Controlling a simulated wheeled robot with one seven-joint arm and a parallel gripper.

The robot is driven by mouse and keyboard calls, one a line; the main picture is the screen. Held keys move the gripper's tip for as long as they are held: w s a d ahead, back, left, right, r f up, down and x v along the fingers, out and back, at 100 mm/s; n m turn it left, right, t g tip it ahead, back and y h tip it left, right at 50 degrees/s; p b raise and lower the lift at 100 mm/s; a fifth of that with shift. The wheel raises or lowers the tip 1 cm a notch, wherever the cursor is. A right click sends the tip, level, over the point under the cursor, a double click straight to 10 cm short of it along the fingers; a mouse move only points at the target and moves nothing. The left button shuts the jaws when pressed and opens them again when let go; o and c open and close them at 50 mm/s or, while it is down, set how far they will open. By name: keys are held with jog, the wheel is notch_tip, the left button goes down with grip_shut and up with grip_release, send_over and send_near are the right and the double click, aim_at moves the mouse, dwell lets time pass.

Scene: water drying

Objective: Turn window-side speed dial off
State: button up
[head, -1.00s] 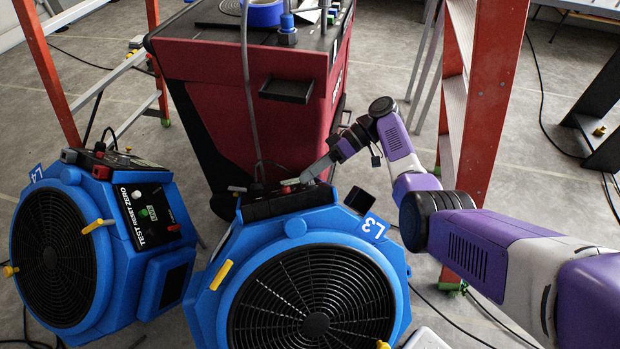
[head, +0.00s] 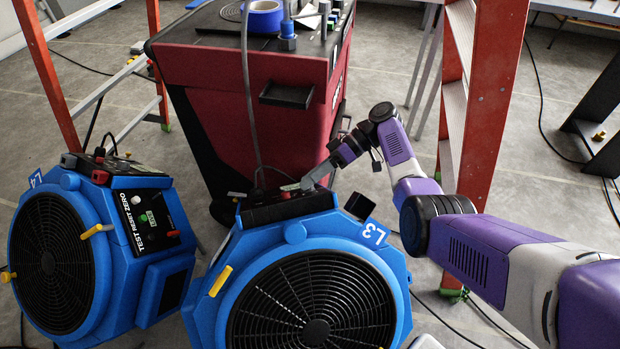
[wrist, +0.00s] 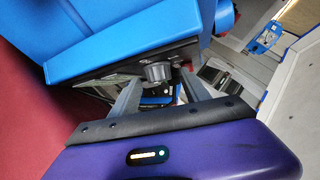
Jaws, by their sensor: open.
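The blue L3 fan (head: 225,265) stands in the front middle of the head view, with a black control panel (head: 268,212) on its top edge. My gripper (head: 313,180) is at the right end of that panel. In the wrist view a grey round dial (wrist: 157,73) sits on the dark panel under a blue edge. My open gripper (wrist: 160,88) has one finger on each side of the dial, with gaps visible. Contact cannot be made out. The dial is not clear in the head view, and its pointer setting cannot be read.
The blue L4 fan (head: 112,290) stands at the left with its own switch panel. A red cabinet (head: 215,90) rises close behind the L3 fan. An orange ladder (head: 490,120) stands behind my arm. Cables cross the floor at right.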

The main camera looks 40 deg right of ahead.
jog(key=v, duration=0.7)
jog(key=shift+d, duration=0.3)
jog(key=shift+r, duration=0.1)
